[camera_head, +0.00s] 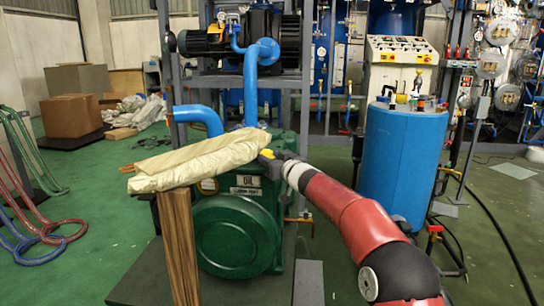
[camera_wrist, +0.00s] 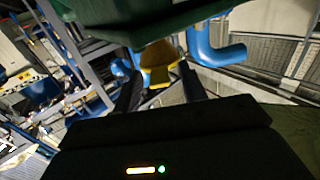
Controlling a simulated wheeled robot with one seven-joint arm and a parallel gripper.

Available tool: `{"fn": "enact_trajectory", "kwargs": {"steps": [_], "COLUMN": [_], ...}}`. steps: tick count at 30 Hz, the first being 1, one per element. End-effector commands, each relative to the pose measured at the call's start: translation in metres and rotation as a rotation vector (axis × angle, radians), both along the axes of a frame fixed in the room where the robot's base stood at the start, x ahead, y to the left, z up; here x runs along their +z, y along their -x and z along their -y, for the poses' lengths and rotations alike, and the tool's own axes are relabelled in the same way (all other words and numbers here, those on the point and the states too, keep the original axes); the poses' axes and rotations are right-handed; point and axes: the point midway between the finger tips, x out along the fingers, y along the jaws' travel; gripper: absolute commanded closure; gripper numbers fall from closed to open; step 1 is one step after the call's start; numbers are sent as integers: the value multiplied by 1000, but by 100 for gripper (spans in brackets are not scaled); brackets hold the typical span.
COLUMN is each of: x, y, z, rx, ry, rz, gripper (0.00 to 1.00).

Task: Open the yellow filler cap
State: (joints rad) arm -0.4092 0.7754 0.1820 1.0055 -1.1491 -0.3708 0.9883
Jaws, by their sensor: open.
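The yellow filler cap (camera_head: 267,153) shows as a small yellow patch on top of the green pump (camera_head: 262,190), just left of my gripper (camera_head: 277,155) in the head view. In the wrist view the yellow cap (camera_wrist: 158,62) is larger, at the top middle, below the green pump body (camera_wrist: 130,22). My gripper (camera_wrist: 161,88) has its two dark fingers apart, one on either side of the cap in that view. Whether either finger touches the cap cannot be told. The cap's base is partly hidden.
A cream wrapped bundle (camera_head: 200,162) lies beside the cap on a wooden post (camera_head: 178,245). Blue pipes (camera_head: 250,80) and a metal frame (camera_head: 168,60) rise behind. A blue tank (camera_head: 400,155) stands right. Hoses (camera_head: 45,230) lie on the left floor.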

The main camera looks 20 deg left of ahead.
Motion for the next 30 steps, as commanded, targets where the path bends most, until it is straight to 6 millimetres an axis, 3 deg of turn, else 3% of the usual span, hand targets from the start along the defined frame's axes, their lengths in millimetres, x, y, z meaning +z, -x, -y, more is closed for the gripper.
{"fn": "enact_trajectory", "kwargs": {"steps": [8, 17, 30], "x": [-1, -1, 2], "y": [-1, -1, 8], "z": [-1, -1, -1], "rx": [0, 0, 0], "ry": [1, 1, -1], "rz": [0, -1, -2], "gripper": [60, 99, 100]}}
